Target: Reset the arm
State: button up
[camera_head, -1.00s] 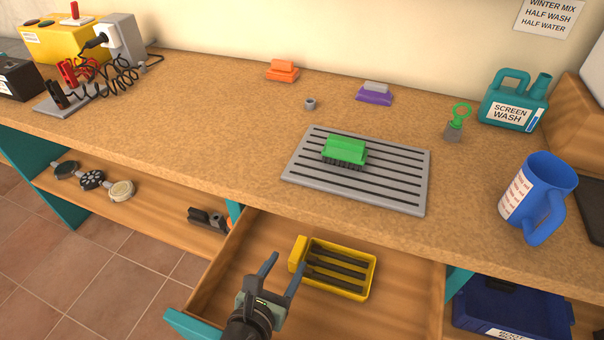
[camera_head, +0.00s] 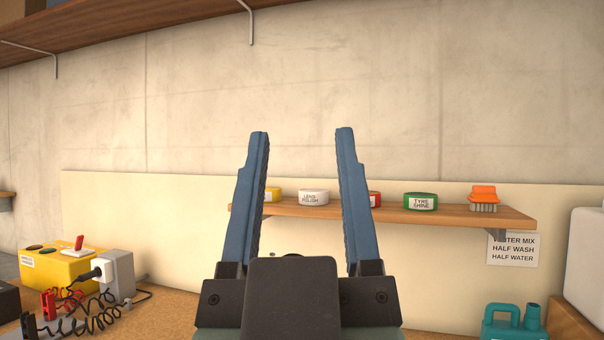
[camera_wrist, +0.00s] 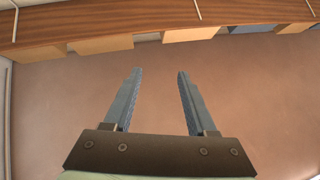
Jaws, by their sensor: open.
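My gripper (camera_head: 304,135) is raised close in front of the head camera, with its two blue fingers pointing up. The fingers stand apart and nothing is between them. In the head view it covers part of the small wall shelf behind it. In the wrist view my gripper (camera_wrist: 158,72) is also open and empty, against a plain brownish surface.
The wall shelf (camera_head: 400,211) holds a white tin (camera_head: 313,198), a green tin (camera_head: 420,201), a yellow tin, a red tin and an orange brush (camera_head: 484,195). A yellow box (camera_head: 55,268) stands on the bench at left, a teal jug (camera_head: 512,322) at right.

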jog(key=shift+s+r+m, duration=0.3)
jog(key=shift+s+r, duration=0.2)
jog(key=shift+s, duration=0.05)
